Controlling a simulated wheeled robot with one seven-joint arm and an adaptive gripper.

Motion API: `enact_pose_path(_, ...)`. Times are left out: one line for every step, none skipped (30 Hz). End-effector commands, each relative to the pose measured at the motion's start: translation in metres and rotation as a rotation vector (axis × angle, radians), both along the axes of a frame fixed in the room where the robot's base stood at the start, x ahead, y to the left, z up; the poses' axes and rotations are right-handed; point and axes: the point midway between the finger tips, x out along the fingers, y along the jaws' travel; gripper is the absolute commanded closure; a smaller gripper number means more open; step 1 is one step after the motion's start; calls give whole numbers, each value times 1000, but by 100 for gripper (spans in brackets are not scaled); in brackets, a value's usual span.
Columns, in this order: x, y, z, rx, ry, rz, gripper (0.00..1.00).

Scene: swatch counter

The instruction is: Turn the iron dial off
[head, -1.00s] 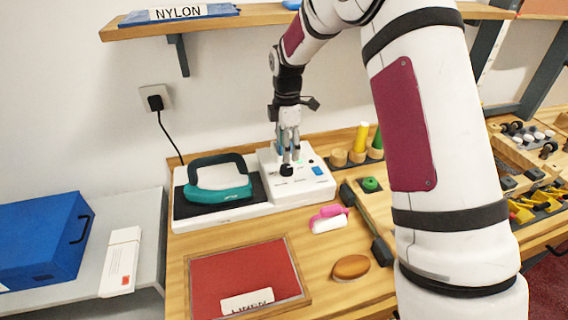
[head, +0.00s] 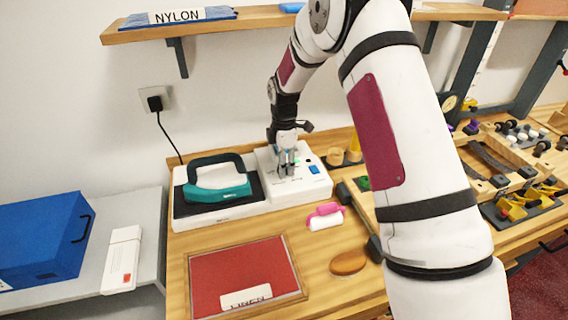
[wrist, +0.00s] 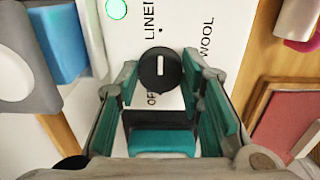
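The iron dial (wrist: 160,68) is a round black knob with a white mark, on the white iron station (head: 232,212). In the wrist view the mark runs up and down the picture, its upper end towards the LINEN label; OFF is printed below left and WOOL to the right. My gripper (wrist: 158,80) is open, with a teal-padded finger on each side of the dial. I cannot tell whether either finger touches it. In the head view my gripper (head: 286,170) is down at the station and hides the dial. The teal iron (head: 218,192) rests on the station's black plate.
A green lamp (wrist: 116,8) and a blue switch (wrist: 62,42) are beside the dial. A pink roller (head: 325,216), a brown oval block (head: 348,262) and a red framed panel (head: 240,275) lie in front. A shelf (head: 260,20) runs above.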

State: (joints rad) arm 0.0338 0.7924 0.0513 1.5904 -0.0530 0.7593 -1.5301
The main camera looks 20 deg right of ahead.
Motion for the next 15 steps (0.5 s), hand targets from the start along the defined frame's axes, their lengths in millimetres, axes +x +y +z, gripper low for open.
enact_pose_path(0,0,0,0,1,0,89)
enact_pose_path(0,0,0,0,1,0,93)
enact_pose_path(0,0,0,0,1,0,93)
enact_pose_path(0,0,0,0,1,0,93)
enact_pose_path(0,0,0,0,1,0,93)
enact_pose_path(0,0,0,0,1,-1,93)
enact_pose_path(0,0,0,0,1,-2,93)
enact_pose_path(0,0,0,0,1,-5,93)
enact_pose_path(0,0,0,0,1,-9,93)
enact_pose_path(0,0,-1,0,1,-14,93)
enact_pose_path(0,0,-1,0,1,-21,93)
enact_pose_path(0,0,-1,0,2,-33,93)
enact_pose_path(0,0,-1,0,2,-42,93)
enact_pose_path(0,0,-1,0,2,-54,93)
enact_pose_path(0,0,-1,0,1,-73,93)
